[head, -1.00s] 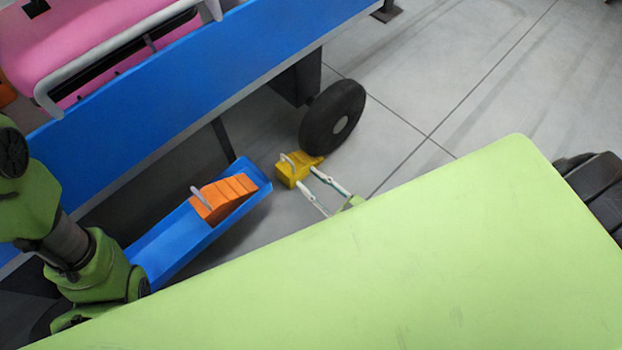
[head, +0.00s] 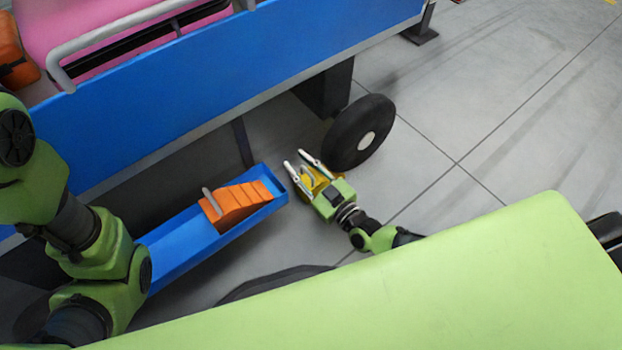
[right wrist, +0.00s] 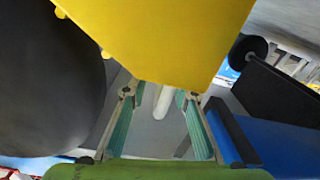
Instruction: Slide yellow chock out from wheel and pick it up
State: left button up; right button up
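The yellow chock (head: 331,174) sits on the floor beside the black wheel (head: 358,132), mostly hidden by my right gripper (head: 301,160) in the head view. In the right wrist view the chock (right wrist: 165,40) fills the top middle, with the wheel (right wrist: 45,85) at the left. My right gripper (right wrist: 157,95) is open there, with the chock's white handle (right wrist: 162,102) between its separated fingers. Whether chock and wheel touch is hidden. My left arm shows at the left of the head view, but its gripper does not.
A blue tray (head: 185,240) holding an orange chock (head: 236,203) lies left of the right gripper. The blue cart side (head: 230,80) rises behind, with a dark leg (head: 327,88) near the wheel. Grey floor (head: 480,120) is open to the right.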

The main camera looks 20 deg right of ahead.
jog(key=shift+w+a, duration=0.25)
jog(key=shift+w, duration=0.3)
grip_shut()
